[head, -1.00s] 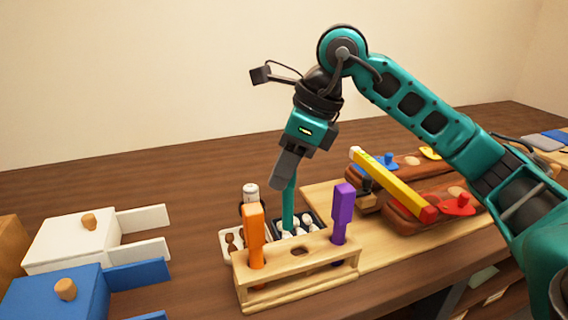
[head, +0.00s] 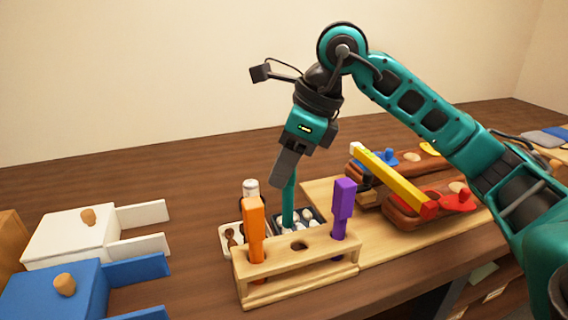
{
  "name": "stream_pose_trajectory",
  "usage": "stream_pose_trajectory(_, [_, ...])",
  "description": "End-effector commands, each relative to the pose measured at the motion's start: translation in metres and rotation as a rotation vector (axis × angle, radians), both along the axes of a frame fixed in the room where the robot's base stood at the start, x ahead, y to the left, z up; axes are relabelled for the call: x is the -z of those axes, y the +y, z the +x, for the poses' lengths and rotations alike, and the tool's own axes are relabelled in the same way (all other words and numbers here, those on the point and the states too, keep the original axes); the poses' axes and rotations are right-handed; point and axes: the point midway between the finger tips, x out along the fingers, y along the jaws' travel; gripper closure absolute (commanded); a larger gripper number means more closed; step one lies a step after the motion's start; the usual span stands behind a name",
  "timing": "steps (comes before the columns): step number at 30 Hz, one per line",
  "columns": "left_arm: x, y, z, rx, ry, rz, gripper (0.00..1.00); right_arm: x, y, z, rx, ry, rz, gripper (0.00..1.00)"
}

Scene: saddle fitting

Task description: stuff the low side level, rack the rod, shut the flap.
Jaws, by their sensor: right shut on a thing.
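My right gripper (head: 285,172) is shut on a teal rod (head: 289,205), which hangs nearly upright behind the wooden rack (head: 300,270). The rod's lower end is by a dark tray of white tufts (head: 309,222); I cannot tell whether it touches them. The rack holds an orange-handled tool (head: 254,230) and a purple-handled tool (head: 343,208), with an empty hole between them. A yellow bar (head: 390,178) with white and red ends lies across two brown saddle panels (head: 408,217). A blue flap (head: 383,160) and a red flap (head: 457,200) sit on the panels. My left gripper is not in view.
A pale tray (head: 229,240) with brown pieces and a white-capped bottle (head: 250,188) stand behind the rack. White (head: 72,238) and blue (head: 55,291) boxes with wooden knobs are at the left. The table behind is clear.

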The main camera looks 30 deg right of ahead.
Motion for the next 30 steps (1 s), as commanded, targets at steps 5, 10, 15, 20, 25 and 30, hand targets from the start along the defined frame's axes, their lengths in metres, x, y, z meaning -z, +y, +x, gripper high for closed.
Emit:
stream_pose_trajectory(5, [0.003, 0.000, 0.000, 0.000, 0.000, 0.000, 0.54, 0.003, 0.000, 0.000, 0.000, -0.001, 0.001, 0.92])
stream_pose_trajectory(10, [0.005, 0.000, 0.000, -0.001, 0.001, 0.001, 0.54, 0.005, 0.000, 0.000, 0.000, 0.000, 0.000, 0.92])
stream_pose_trajectory(15, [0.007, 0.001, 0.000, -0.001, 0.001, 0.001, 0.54, 0.008, 0.000, 0.000, 0.000, 0.000, 0.000, 0.92])
stream_pose_trajectory(20, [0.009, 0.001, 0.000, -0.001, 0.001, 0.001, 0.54, 0.010, 0.000, 0.000, 0.000, 0.000, 0.000, 0.92])
stream_pose_trajectory(25, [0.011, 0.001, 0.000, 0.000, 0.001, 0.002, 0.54, 0.012, 0.000, 0.000, 0.000, 0.000, 0.000, 0.92])
stream_pose_trajectory(30, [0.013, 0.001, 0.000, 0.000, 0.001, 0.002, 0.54, 0.015, 0.000, 0.000, 0.000, 0.000, 0.000, 0.92])
